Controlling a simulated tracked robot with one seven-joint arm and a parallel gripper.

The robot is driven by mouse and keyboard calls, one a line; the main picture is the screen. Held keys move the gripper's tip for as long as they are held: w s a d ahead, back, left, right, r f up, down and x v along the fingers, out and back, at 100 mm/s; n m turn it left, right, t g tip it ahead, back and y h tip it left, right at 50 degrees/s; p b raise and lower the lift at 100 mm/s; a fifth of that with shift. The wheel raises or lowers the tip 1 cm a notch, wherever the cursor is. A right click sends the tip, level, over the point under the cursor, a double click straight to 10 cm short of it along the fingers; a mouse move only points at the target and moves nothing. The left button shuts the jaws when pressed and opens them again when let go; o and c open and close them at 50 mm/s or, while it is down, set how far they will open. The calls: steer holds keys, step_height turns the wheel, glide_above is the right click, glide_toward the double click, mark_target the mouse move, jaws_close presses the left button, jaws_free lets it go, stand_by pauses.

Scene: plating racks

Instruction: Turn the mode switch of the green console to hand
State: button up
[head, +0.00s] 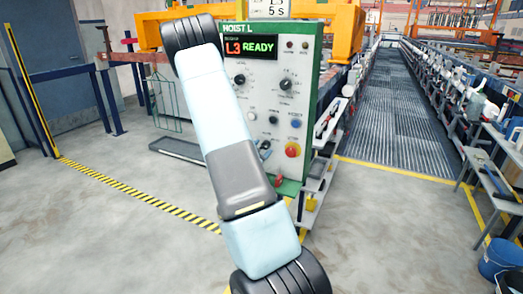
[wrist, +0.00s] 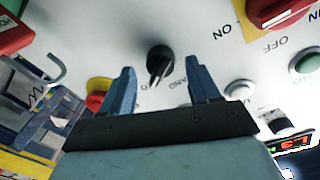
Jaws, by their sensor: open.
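The green console (head: 312,60) stands ahead in the head view, with a pale panel of knobs and buttons in a green frame. A black rotary switch (wrist: 158,58) shows close up in the wrist view, with partly hidden lettering beside it that ends in "AND". It appears to be the low dark knob (head: 265,145) beside my arm in the head view. Its handle points down in the wrist picture; which label it meets is unclear. My gripper (wrist: 160,66) is open, with one finger on each side of the switch. Contact cannot be told. My arm hides the gripper in the head view.
A red emergency button on yellow (head: 292,150) sits close to the switch. It is beside one finger in the wrist view (wrist: 97,98). A white button (wrist: 240,90) lies beyond the other finger, and a red on-off switch (wrist: 278,10) is further off. Open floor (head: 110,240) lies left.

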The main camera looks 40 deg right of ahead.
steer(key=shift+d, duration=0.35)
